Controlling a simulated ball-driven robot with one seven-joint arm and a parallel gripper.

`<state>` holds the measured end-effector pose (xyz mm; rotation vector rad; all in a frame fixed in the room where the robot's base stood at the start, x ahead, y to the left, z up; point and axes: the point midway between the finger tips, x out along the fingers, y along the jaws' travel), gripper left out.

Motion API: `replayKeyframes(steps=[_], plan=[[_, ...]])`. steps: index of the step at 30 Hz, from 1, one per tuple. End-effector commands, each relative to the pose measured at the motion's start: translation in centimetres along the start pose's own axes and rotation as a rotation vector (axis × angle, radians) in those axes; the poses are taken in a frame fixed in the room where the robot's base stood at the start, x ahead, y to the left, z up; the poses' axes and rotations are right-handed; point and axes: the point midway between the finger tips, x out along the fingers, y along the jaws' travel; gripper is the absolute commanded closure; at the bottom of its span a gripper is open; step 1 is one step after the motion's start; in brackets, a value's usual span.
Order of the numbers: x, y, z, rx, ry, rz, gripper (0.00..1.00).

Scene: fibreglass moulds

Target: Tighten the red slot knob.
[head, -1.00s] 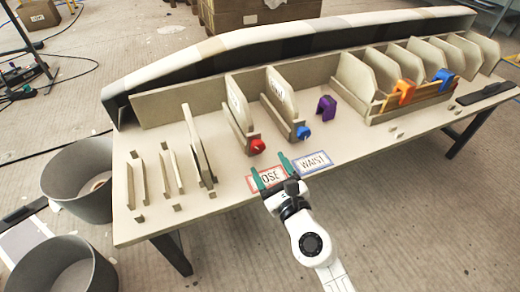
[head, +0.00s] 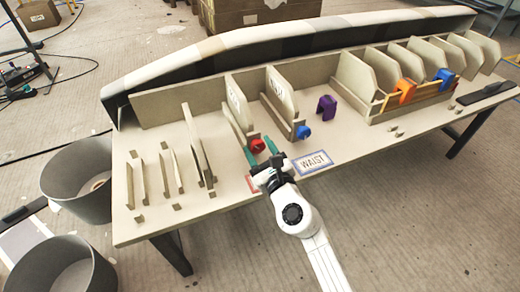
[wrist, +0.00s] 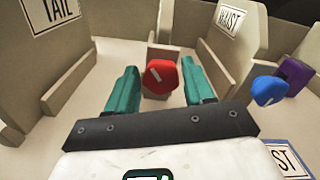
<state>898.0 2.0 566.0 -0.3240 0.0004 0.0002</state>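The red slot knob (head: 257,146) sits on the front end of a beige slot between upright panels. In the wrist view the red knob (wrist: 160,76) shows a pale line on its face, tilted. My gripper (head: 260,146) is open, with its two green fingers pointing at the knob. In the wrist view the fingertips (wrist: 161,78) stand left and right of the knob, with a gap on each side. I cannot tell how far the fingertips reach along the knob.
A blue knob (head: 303,132) and a purple clip (head: 327,107) are to the right. A WAIST card (head: 311,162) lies on the table beside my gripper. A wooden tray (head: 418,98) holds orange and blue clips. Upright panels (head: 197,147) stand at left.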

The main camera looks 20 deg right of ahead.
Motion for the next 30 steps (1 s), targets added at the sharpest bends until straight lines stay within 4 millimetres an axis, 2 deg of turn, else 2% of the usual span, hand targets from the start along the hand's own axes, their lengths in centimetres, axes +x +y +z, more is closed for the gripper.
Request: replayKeyframes(steps=[1, 12, 23, 30], plan=[[-0.01, 0.0, 0.0, 0.0, 0.0, 0.0, 0.53], [-0.02, 0.01, 0.0, 0.0, 0.0, 0.0, 0.87], [-0.02, -0.04, 0.04, 0.067, 0.0, 0.0, 0.87], [-0.02, -0.14, 0.0, 0.236, 0.001, 0.0, 0.87]])
